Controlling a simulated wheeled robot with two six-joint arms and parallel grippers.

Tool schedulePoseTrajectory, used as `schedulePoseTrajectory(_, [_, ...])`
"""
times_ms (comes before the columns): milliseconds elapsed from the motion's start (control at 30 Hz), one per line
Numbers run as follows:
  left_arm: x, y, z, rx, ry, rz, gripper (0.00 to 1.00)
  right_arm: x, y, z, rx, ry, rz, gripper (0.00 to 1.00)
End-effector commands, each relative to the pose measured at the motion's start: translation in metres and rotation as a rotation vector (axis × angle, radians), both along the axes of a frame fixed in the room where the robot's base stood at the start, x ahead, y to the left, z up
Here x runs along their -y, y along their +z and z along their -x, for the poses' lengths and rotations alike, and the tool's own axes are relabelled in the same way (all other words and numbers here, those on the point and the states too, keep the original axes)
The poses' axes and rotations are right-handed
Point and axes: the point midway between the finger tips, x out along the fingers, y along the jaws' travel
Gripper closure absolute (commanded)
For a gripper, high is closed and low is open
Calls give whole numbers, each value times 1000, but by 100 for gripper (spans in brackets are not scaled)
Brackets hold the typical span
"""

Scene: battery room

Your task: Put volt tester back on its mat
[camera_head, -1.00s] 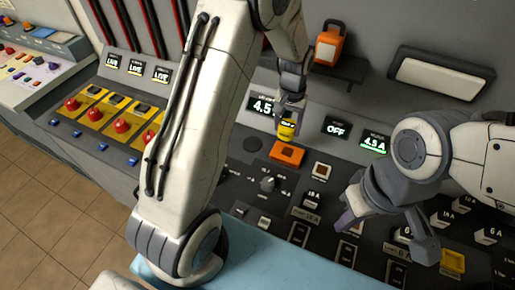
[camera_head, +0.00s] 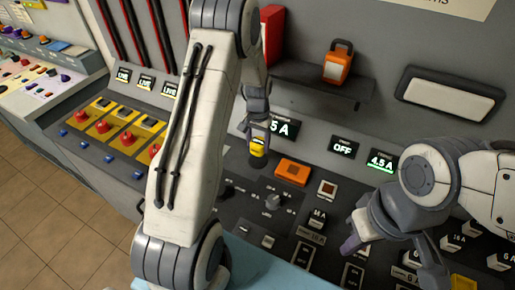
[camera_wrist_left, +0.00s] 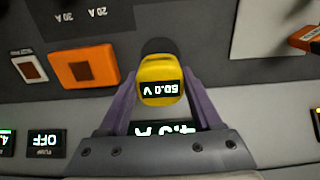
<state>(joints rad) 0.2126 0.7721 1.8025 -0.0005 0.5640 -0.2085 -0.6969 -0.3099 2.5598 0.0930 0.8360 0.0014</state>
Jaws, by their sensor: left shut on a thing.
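The volt tester (camera_head: 259,145) is a small yellow device held between the fingers of my left gripper (camera_head: 257,136). In the left wrist view the tester (camera_wrist_left: 161,84) reads 50.0 V, with the purple fingers on either side. A dark round patch (camera_head: 257,163), which looks like the mat, shows just below the tester on the sloped panel. In the wrist view a black round shape (camera_wrist_left: 158,46) is partly hidden behind the tester. I cannot tell whether tester and patch touch. My right gripper (camera_head: 390,263) is open and empty over the right of the panel.
An orange block (camera_head: 293,171) sits right of the tester, with a rotary knob (camera_head: 272,201) below it. Small displays (camera_head: 344,148) line the panel's back. An orange lantern-like object (camera_head: 338,66) stands on a shelf. Red knobs on yellow plates (camera_head: 126,125) are at left.

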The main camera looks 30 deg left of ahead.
Motion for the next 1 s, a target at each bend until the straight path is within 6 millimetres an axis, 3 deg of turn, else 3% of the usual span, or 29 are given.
schedulePoseTrajectory(300, [-1,-37,0,-2,0,0,78,0,16,0,0,-1,0,100])
schedulePoseTrajectory(700, [-1,-45,0,0,0,0,78,0,11,0,0,-1,0,100])
schedulePoseTrajectory(733, [-1,-45,0,-1,0,0,30,0,11,0,0,-1,0,100])
schedulePoseTrajectory(800, [-1,-44,0,-1,0,0,4,0,12,0,0,-1,0,100])
schedulePoseTrajectory(1000, [-1,-44,0,-1,0,0,4,0,12,0,0,0,0,100])
